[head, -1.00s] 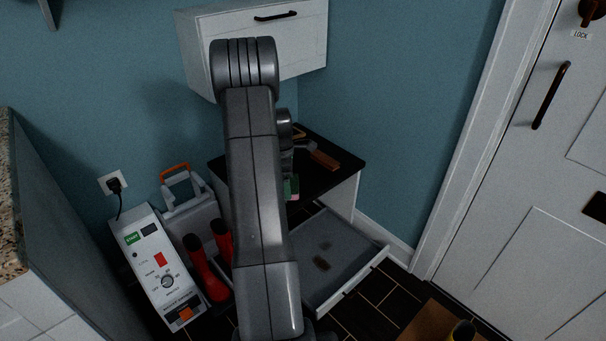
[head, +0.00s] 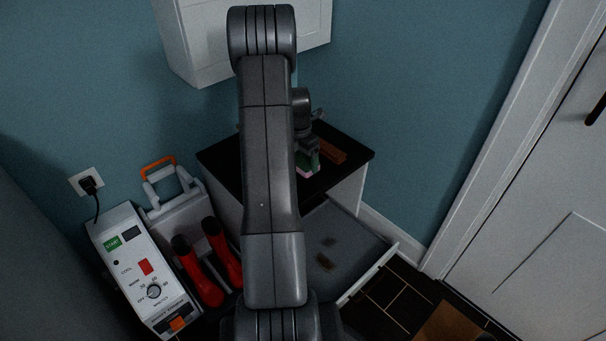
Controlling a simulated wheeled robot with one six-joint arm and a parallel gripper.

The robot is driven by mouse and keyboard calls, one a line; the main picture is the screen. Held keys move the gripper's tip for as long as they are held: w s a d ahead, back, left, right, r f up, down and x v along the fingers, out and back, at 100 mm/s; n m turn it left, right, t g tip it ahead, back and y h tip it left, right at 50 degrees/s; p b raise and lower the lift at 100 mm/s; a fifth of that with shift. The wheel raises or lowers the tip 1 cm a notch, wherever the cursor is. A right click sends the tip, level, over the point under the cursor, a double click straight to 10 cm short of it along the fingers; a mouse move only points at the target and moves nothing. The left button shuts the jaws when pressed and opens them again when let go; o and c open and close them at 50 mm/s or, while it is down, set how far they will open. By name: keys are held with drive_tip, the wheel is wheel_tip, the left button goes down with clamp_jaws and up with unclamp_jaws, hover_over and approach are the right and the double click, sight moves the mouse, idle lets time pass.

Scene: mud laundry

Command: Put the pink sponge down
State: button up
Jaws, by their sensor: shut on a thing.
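The pink sponge (head: 306,174) shows as a small pink and green block at the tip of my gripper (head: 308,160). My gripper is shut on it and is mostly hidden behind my arm. The sponge is over the front part of the black top of a low white cabinet (head: 222,162). I cannot tell whether it touches the top.
A brown brush-like thing (head: 329,151) lies on the black top, right of my gripper. Below, a grey drawer (head: 350,243) stands open with small brown patches inside. Red boots (head: 197,270) and a white control box (head: 142,265) stand at left. A white wall cabinet (head: 190,45) hangs above.

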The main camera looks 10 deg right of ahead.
drive_tip(key=shift+f+b, duration=0.7)
drive_tip(key=shift+f, duration=2.1)
drive_tip(key=shift+f, duration=0.15)
drive_tip(key=o, duration=0.8)
drive_tip(key=r+p, duration=0.1)
drive_tip(key=r, duration=0.3)
drive_tip(key=r+p, duration=0.1)
drive_tip(key=r, duration=0.3)
drive_tip(key=a+r+p, duration=0.1)
drive_tip(key=r, duration=0.3)
drive_tip(key=shift+r, duration=0.2)
drive_tip(key=f+b, duration=0.1)
drive_tip(key=f, duration=0.3)
drive_tip(key=f+b, duration=0.1)
drive_tip(key=f, duration=0.3)
drive_tip(key=d+f+b, duration=0.1)
drive_tip(key=f, duration=0.3)
drive_tip(key=shift+f, duration=0.15)
drive_tip(key=shift+r+p, duration=0.65)
drive_tip(key=shift+r, duration=1.35)
